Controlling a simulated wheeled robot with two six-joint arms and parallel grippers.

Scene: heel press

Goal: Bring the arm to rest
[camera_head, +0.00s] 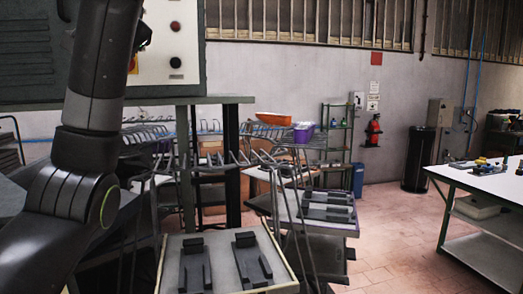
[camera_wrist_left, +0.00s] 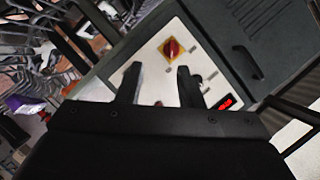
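My left arm rises from the lower left in the head view and passes in front of the machine; its gripper is out of sight there. In the left wrist view my left gripper (camera_wrist_left: 160,85) shows two dark fingers with a clear gap between them and nothing held. Beyond the fingers is the machine's pale control panel (camera_wrist_left: 152,62) with a red rotary switch (camera_wrist_left: 171,48) on a yellow plate and a red lit display (camera_wrist_left: 224,103). In the head view the panel (camera_head: 184,30) shows dark and red buttons. My right gripper does not show in either view.
A tray (camera_head: 172,262) with dark moulded parts (camera_head: 252,260) stands at the front centre, with a second tray (camera_head: 328,212) behind it. A white-topped table (camera_head: 488,182) is at the right. Metal racks (camera_head: 215,145) stand behind. Open floor (camera_head: 390,235) lies between.

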